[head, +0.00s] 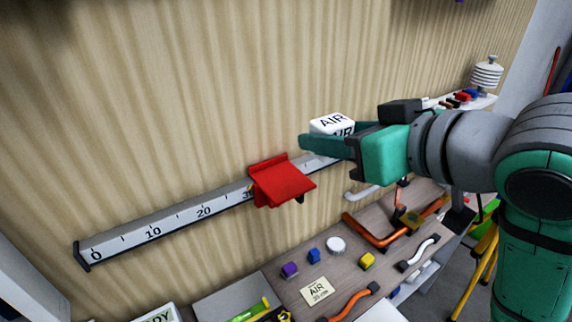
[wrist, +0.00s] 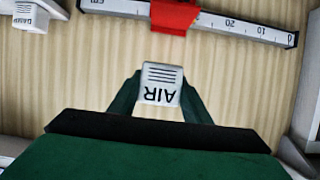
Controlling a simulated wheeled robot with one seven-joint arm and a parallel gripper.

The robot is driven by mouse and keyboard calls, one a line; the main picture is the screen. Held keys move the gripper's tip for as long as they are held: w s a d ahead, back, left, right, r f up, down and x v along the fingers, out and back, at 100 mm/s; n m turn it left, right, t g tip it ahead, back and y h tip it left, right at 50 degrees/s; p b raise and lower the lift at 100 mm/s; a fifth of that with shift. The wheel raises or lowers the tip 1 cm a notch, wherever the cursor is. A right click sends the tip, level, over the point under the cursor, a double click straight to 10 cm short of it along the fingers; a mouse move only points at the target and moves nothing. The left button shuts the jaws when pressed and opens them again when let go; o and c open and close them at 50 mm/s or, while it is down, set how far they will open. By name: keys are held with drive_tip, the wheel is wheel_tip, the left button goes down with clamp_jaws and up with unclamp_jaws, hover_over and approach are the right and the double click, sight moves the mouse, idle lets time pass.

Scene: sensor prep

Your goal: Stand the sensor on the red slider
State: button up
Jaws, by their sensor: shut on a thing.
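The sensor is a white block marked AIR (head: 331,124). My gripper (head: 318,141) is shut on it and holds it in the air in front of the wall, to the right of and above the red slider (head: 281,182). The slider is a red ledge on the white scale rail (head: 178,217), near the 30 mark. In the wrist view the sensor (wrist: 161,84) sits between the two green fingers (wrist: 160,98), and the red slider (wrist: 174,15) is at the top, apart from it. The gripper hides part of the sensor and of the rail's right end.
A white louvred sensor (head: 487,75) stands at the back right.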

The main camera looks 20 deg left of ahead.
drive_tip(key=w+a+f, duration=0.1)
drive_tip(key=a+f, duration=0.1)
drive_tip(key=a, duration=0.1)
drive_tip(key=w+a+f, duration=0.4)
drive_tip(key=a+f, duration=0.1)
drive_tip(key=shift+a+f, duration=0.1)
drive_tip(key=shift+a, duration=0.2)
drive_tip(key=shift+w+a+f, duration=0.25)
drive_tip(key=shift+a+f, duration=0.15)
drive_tip(key=shift+f, duration=0.2)
drive_tip(key=shift+w+a+f, duration=0.1)
drive_tip(key=shift+f, duration=0.8)
drive_tip(key=shift+w+a+f, duration=0.1)
drive_tip(key=shift+f, duration=0.75)
drive_tip(key=shift+f, duration=0.15)
drive_tip(key=o, duration=1.1)
drive_tip(key=shift+c, duration=0.2)
